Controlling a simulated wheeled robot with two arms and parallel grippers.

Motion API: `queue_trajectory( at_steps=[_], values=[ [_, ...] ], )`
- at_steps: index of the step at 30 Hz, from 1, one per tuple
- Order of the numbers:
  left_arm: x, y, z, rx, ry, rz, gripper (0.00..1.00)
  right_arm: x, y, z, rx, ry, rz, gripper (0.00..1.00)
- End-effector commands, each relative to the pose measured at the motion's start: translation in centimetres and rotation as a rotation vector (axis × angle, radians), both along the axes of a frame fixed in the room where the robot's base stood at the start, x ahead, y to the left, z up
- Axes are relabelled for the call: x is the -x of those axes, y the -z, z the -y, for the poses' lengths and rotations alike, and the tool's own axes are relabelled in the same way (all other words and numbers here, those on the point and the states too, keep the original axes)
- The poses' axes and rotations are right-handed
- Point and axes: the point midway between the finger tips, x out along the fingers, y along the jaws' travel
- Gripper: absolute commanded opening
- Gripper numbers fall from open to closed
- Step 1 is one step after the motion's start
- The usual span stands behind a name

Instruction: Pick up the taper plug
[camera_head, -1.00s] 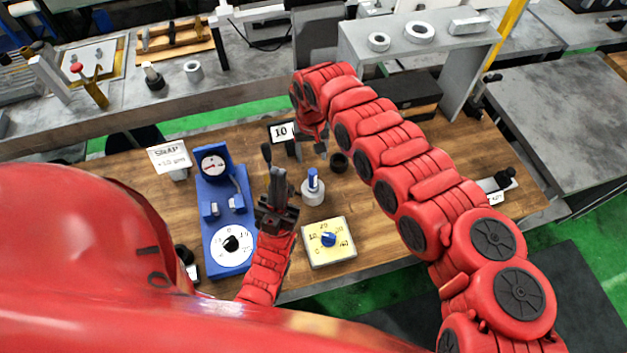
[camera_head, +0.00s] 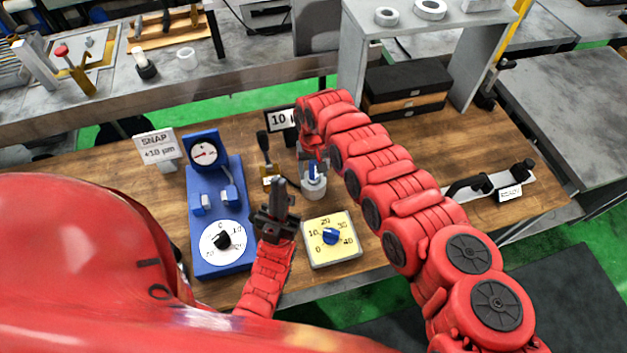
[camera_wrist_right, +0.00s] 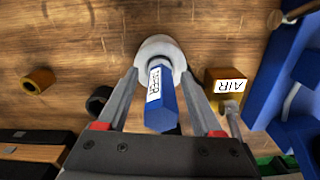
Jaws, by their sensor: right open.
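The taper plug (camera_head: 314,170) has a blue handle and stands upright in a round pale grey base (camera_head: 313,188) on the wooden bench. In the right wrist view the blue handle (camera_wrist_right: 160,108) carries a white label and lies between the two fingers of my right gripper (camera_wrist_right: 160,77). That gripper is open, with one finger on each side and gaps visible. In the head view my right gripper (camera_head: 313,158) is at the plug, partly hidden by its arm. My left gripper (camera_head: 276,200) is left of the plug, fingers upward; its opening is unclear.
A blue gauge stand (camera_head: 217,205) with dials is at the left. A yellow dial box (camera_head: 331,238) sits in front of the plug. A small AIR-labelled block (camera_wrist_right: 226,88) is beside the plug in the wrist view.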

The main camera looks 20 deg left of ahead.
Motion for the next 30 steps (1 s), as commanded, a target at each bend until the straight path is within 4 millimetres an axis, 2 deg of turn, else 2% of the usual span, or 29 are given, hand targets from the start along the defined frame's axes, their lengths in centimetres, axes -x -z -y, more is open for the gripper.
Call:
queue_trajectory(
  at_steps=[6, 17, 30],
  values=[
    [0.01, -0.03, 0.00, 0.000, 0.000, 0.001, 0.00, -0.04, -0.04, -0.04, 0.000, 0.000, 0.001, 0.66],
    [0.01, -0.02, 0.00, 0.000, 0.000, 0.001, 0.00, -0.03, -0.04, -0.05, -0.001, 0.000, 0.002, 0.01],
    [0.01, -0.01, 0.00, 0.000, 0.000, 0.001, 0.00, -0.01, -0.02, -0.04, 0.000, 0.000, 0.001, 0.00]
  ],
)
